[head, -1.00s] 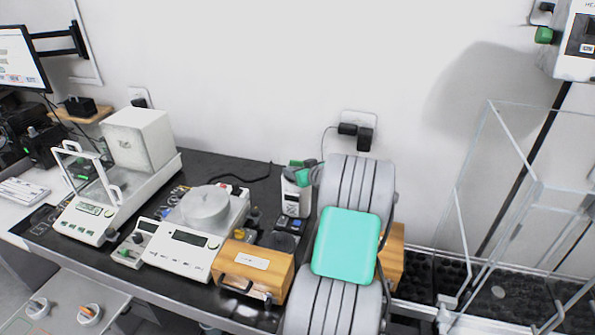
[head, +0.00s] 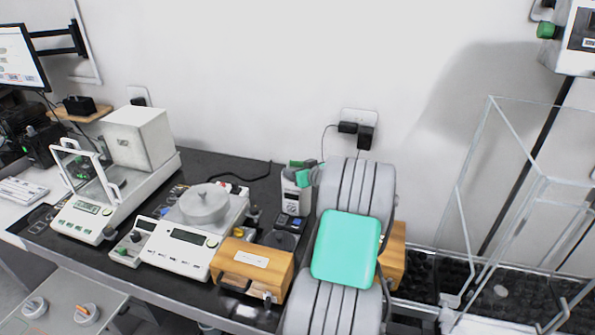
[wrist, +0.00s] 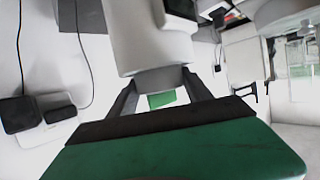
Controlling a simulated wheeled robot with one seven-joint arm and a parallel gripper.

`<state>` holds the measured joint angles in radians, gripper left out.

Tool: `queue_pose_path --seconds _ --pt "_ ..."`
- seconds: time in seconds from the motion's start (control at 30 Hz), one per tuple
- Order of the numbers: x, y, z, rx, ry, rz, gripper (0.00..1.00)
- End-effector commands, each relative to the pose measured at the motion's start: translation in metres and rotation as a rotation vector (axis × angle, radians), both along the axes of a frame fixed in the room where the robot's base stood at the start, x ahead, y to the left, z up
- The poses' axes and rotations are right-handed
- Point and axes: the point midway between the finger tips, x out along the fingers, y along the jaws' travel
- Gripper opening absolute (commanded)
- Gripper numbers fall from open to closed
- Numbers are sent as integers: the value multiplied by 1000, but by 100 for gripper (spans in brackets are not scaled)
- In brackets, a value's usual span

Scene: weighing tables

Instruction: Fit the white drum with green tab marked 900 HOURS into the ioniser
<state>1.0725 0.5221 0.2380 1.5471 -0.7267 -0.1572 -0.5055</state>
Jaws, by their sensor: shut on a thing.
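My gripper (wrist: 160,88) has its two dark fingers closed on either side of a grey-white piece, which I take to be the drum (wrist: 160,77). A green tab (wrist: 161,100) shows between the fingers; no marking on it is readable. The drum end meets a larger white body with a dark panel, apparently the ioniser (wrist: 150,35). I cannot tell how deep the drum sits. In the head view the white ioniser (head: 292,200) stands upright on the black bench, with green parts at its top. My arm hides most of my gripper there.
A wooden box (head: 252,268) and a balance with a round pan (head: 182,256) stand left of the ioniser. A glass-doored balance (head: 83,222) is further left. Black plugs (head: 364,138) with a cable are on the wall behind. Clear panels (head: 490,190) stand at the right.

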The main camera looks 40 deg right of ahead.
Motion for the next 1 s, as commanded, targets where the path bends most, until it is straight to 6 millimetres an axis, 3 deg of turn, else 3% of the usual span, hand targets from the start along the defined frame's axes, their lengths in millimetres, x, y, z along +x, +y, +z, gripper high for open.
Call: queue_pose_path --seconds 0.33,0.47,0.8,1.0 --pt "0 1 -4 4 5 0 83" --pt "-7 2 -2 5 6 -1 83" --pt "-63 18 24 0 0 -3 83" --pt "-67 26 31 1 7 8 83"
